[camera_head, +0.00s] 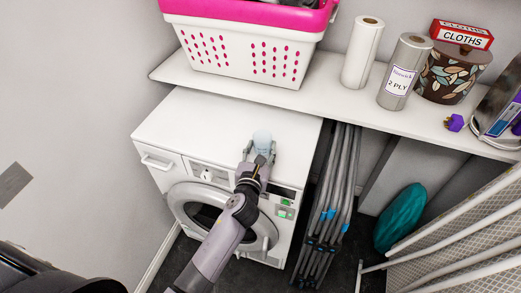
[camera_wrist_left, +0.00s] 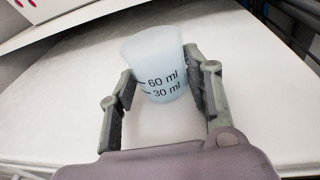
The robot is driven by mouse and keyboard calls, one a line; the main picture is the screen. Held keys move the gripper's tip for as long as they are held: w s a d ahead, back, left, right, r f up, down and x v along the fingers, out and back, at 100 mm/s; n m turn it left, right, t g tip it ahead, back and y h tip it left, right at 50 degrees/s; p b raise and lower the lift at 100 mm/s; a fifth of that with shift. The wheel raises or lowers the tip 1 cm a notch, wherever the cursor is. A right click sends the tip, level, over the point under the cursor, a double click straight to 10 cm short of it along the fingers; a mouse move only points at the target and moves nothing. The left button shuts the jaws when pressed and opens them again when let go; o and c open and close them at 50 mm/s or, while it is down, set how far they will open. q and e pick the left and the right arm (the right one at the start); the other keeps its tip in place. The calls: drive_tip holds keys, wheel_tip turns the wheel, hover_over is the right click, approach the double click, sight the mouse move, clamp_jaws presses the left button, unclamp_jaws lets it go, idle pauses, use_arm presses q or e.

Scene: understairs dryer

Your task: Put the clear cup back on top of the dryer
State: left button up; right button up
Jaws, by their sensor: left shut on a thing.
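The clear cup (camera_head: 262,139) is small, bluish and translucent, and it is at the dryer's top near the front edge. In the left wrist view the cup (camera_wrist_left: 156,68) looks upright, with 60 ml and 30 ml marks. My left gripper (camera_head: 260,150) is shut on it, with one finger on each side (camera_wrist_left: 161,92). The white dryer (camera_head: 190,122) has a bare flat top, which also fills the left wrist view behind the cup (camera_wrist_left: 255,75). I cannot tell whether the cup's base touches the top. My right gripper is not in view.
A white shelf (camera_head: 322,97) runs behind and above the dryer. It holds a pink-rimmed laundry basket (camera_head: 245,45), paper rolls (camera_head: 404,71) and a leaf-patterned pot (camera_head: 452,72). Folded metal poles (camera_head: 333,190) stand right of the dryer. The dryer's left top is clear.

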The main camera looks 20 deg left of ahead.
use_arm(q)
drive_tip(key=o, duration=0.8)
drive_tip(key=shift+s+f, duration=0.1)
drive_tip(key=shift+f, duration=0.2)
drive_tip(key=o, duration=0.4)
drive_tip(key=shift+f, duration=0.25)
drive_tip(key=shift+s, duration=0.1)
drive_tip(key=shift+r, duration=0.1)
drive_tip(key=s+r, duration=0.1)
drive_tip(key=s, duration=0.2)
drive_tip(key=s+r, duration=0.1)
drive_tip(key=s, duration=0.3)
drive_tip(key=s+d+r, duration=0.1)
drive_tip(key=s, duration=0.3)
drive_tip(key=shift+s+d, duration=0.1)
drive_tip(key=shift+s, duration=0.15)
drive_tip(key=shift+f, duration=0.1)
